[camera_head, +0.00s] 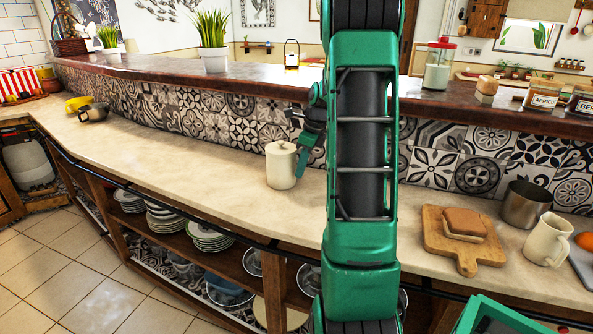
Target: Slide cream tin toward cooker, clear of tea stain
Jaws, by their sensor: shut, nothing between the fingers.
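The cream tin (280,167), a pale lidded cylinder with a small knob, stands upright on the pale worktop (230,150). My gripper (302,168) is shut and empty, pointing down close against the tin's right side. I cannot tell whether it touches the tin. My green arm hides the worktop to the right of the gripper. I cannot make out a tea stain on the visible worktop, and no cooker is clearly in view.
A wooden board (463,252) with a sandwich (465,223), a metal pot (525,204) and a cream jug (547,240) stand at the right. Worktop left of the tin is clear. A tiled wall backs it.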

